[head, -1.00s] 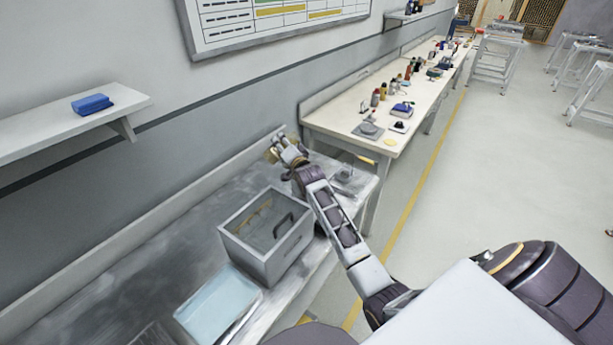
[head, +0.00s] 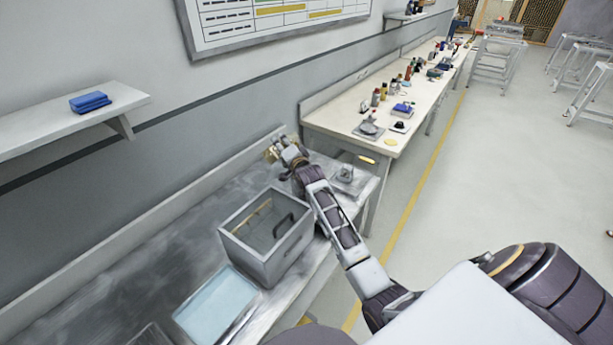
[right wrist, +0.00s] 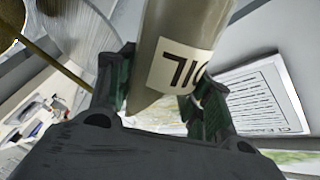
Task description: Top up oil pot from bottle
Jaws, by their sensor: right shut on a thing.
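My right gripper (right wrist: 160,95) is shut on the oil bottle (right wrist: 165,60), a grey-beige bottle with a cream label whose "OIL" lettering appears upside down in the right wrist view. In the head view the right gripper (head: 283,150) is above the far end of the metal bench, near the wall, and the held bottle is too small to make out clearly. A small grey object (head: 345,173) stands on the bench just right of the right forearm; I cannot tell whether it is the oil pot. My left gripper is not in view.
A grey open-topped box (head: 265,255) with a dark handle stands on the metal bench (head: 130,235), beside a pale blue tray (head: 215,305). A pale bench (head: 350,115) with several bottles and tools lies beyond. A wall shelf (head: 60,125) holds a blue item (head: 90,102).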

